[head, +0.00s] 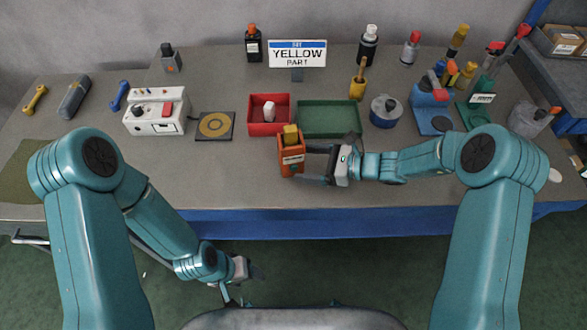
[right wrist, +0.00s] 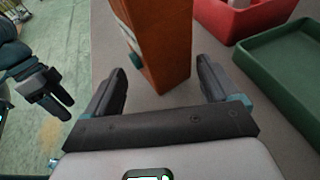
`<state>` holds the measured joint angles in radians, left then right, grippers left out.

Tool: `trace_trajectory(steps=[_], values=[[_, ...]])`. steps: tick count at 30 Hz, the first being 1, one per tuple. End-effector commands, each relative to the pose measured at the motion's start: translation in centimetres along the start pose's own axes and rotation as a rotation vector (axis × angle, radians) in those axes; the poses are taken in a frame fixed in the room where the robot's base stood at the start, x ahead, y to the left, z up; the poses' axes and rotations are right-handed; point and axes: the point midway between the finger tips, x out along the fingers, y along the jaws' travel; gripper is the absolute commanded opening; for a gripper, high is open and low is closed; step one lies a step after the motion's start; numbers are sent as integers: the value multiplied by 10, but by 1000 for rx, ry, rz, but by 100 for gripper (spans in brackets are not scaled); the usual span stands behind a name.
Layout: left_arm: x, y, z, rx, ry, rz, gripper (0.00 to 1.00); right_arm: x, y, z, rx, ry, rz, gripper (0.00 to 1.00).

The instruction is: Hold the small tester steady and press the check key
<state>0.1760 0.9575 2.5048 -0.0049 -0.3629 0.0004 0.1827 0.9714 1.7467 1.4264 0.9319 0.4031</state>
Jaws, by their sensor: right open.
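An orange box (head: 291,158) with a yellow block on top and a white label stands upright near the table's front middle; I take it for the small tester. In the right wrist view the orange box (right wrist: 160,45) shows a small dark green knob on its left side, which may be the check key. My right gripper (head: 317,165) is open at the box's right side. Its fingers (right wrist: 160,88) point at the box with gaps to both sides. My left gripper (head: 238,291) hangs low before the table edge, empty, its fingers seemingly apart.
A red tray (head: 256,129) with a white item and a green tray (head: 330,131) lie just behind the box. A white device (head: 157,126) with a red knob and a black pad (head: 204,136) are at left. Bottles and tools crowd the right.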

Motion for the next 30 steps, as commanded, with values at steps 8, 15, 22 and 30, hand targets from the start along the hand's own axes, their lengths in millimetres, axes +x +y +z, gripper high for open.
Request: trace_trajectory(steps=[8,15,22,30], values=[[22,-8,0,0,0,0,62,36,-2,-2,-3,0,1,88],[24,-8,0,0,0,0,62,44,-4,1,0,-1,0,88],[23,-8,-1,0,0,0,62,43,-4,1,0,-1,-1,75],[23,-8,0,0,0,0,62,43,-4,1,0,-1,0,68]])
